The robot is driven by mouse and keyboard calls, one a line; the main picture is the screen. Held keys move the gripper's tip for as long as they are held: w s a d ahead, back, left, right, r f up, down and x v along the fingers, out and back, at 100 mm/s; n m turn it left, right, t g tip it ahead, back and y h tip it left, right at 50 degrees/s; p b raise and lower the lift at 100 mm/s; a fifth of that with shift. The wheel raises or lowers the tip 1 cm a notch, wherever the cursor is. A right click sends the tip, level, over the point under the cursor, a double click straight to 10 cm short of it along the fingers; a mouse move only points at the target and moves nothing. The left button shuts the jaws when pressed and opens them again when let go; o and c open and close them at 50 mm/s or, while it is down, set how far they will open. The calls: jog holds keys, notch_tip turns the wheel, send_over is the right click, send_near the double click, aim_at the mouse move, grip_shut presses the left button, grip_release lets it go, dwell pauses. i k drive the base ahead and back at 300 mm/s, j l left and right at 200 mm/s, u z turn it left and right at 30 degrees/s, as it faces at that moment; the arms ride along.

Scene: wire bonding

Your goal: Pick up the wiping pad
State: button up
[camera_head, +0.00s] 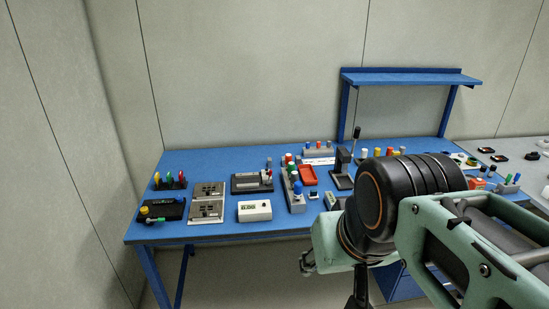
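I cannot pick out the wiping pad for certain among the small items on the blue bench (222,163). My arm fills the lower right, with a large black joint and pale green links, and hides part of the bench's right half. The end of my arm hangs in front of the bench's front edge. A dark part below the wrist, cut by the bottom edge, may belong to my gripper (360,297). Its fingers do not show clearly, and I see nothing held.
On the bench are a white box with a display (255,211), grey metal plates (206,209), a red tray (309,175), a black lever stand (342,170) and racks of coloured-capped pieces (169,181). A blue shelf (410,78) stands behind. Bare bench lies at the back left.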

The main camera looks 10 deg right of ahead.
aim_at(313, 194)
jog(key=i+l+z, duration=0.25)
jog(key=i+z, duration=0.2)
jog(key=i, duration=0.45)
jog(key=i+z, duration=0.5)
jog(key=i, duration=0.4)
jog(key=j+z, duration=0.1)
jog(key=j, duration=0.15)
